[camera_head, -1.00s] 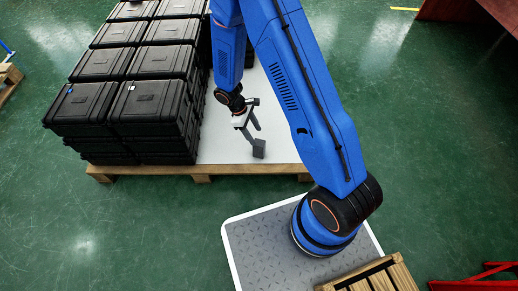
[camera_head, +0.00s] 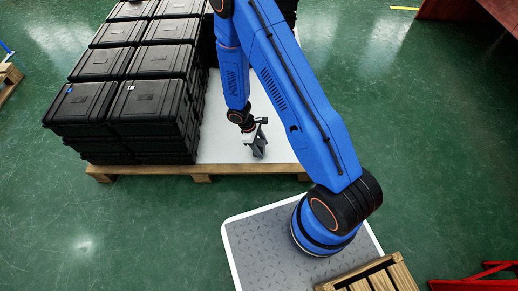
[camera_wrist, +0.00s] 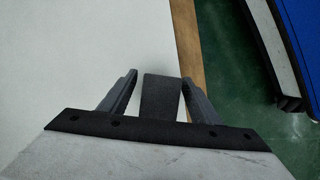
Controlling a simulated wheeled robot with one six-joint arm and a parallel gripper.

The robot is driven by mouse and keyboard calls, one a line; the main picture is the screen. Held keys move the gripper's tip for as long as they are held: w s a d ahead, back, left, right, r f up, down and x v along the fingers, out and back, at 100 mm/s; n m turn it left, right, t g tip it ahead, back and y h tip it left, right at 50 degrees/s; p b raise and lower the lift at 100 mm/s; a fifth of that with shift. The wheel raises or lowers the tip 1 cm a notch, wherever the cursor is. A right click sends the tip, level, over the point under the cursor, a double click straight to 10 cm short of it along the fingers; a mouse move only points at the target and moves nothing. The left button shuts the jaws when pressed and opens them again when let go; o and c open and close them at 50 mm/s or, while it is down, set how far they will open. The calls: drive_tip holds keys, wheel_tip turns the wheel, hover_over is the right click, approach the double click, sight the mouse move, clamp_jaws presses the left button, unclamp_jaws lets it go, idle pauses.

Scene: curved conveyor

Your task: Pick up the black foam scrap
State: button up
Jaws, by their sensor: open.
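The black foam scrap (camera_wrist: 160,97) is a dark grey block on the white sheet of the pallet, near its front edge. In the wrist view it stands between the two fingers of my gripper (camera_wrist: 158,95), with narrow gaps on both sides. In the head view my gripper (camera_head: 258,149) is right at the scrap, and the fingers and scrap merge into one dark shape, so the scrap is largely hidden there. The fingers are open and I see no grip on it.
Stacked black cases (camera_head: 150,102) fill the left part of the wooden pallet (camera_head: 201,178). The white sheet (camera_head: 222,140) is bare around the scrap. A grey plate with a white rim (camera_head: 252,243) lies in front, with a wooden crate (camera_head: 386,272) at lower right.

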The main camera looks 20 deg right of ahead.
drive_tip(key=shift+s+d+f, duration=0.1)
drive_tip(key=shift+f, duration=0.2)
drive_tip(key=c, duration=1.1)
